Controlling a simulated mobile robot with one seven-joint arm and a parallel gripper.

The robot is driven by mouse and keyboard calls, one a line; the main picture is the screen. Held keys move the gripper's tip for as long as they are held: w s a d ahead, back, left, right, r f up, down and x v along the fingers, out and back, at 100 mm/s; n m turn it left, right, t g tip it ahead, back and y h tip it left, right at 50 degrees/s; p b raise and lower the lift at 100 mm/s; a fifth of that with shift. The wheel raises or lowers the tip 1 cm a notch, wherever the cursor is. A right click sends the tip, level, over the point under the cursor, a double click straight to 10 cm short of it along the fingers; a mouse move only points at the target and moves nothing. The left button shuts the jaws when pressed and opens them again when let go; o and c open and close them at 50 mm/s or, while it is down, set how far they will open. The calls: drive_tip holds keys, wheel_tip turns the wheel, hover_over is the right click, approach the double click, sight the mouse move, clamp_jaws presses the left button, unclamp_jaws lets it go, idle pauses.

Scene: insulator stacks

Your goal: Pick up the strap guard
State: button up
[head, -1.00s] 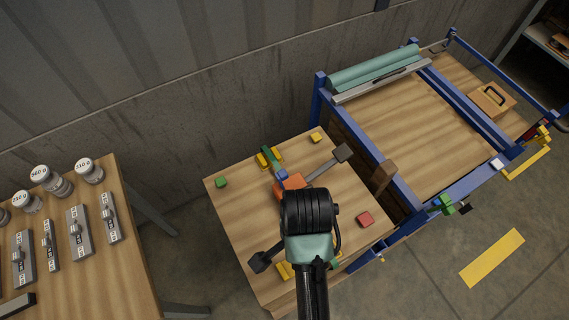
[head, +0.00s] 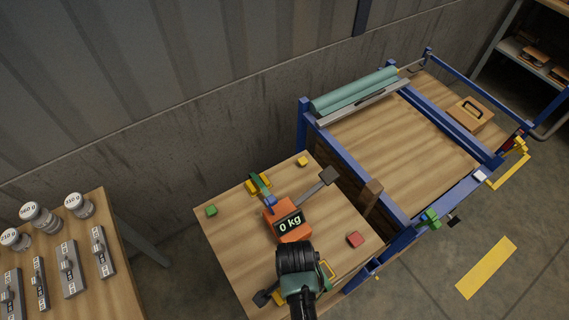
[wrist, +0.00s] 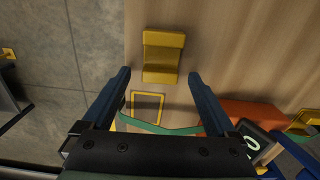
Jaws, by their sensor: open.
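A yellow, stepped strap guard (wrist: 163,55) lies on the wooden table near its edge in the wrist view. My gripper (wrist: 158,74) is open, with one dark blue finger on each side of the guard's near end. Nothing is held between the fingers, and I cannot tell how high they are above the table. In the head view a yellow piece (head: 279,298) shows beside my arm at the table's near end; my fingers are hidden there. Another yellow guard (head: 258,184) sits by the green strap at the far side.
A green strap (wrist: 165,128) and a yellow outlined square (wrist: 147,104) lie near my gripper. A blue frame (head: 345,165) borders the right.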

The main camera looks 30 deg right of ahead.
drive_tip(key=shift+f, duration=0.1)
drive_tip(key=c, duration=1.4)
drive_tip(key=shift+c, duration=0.2)
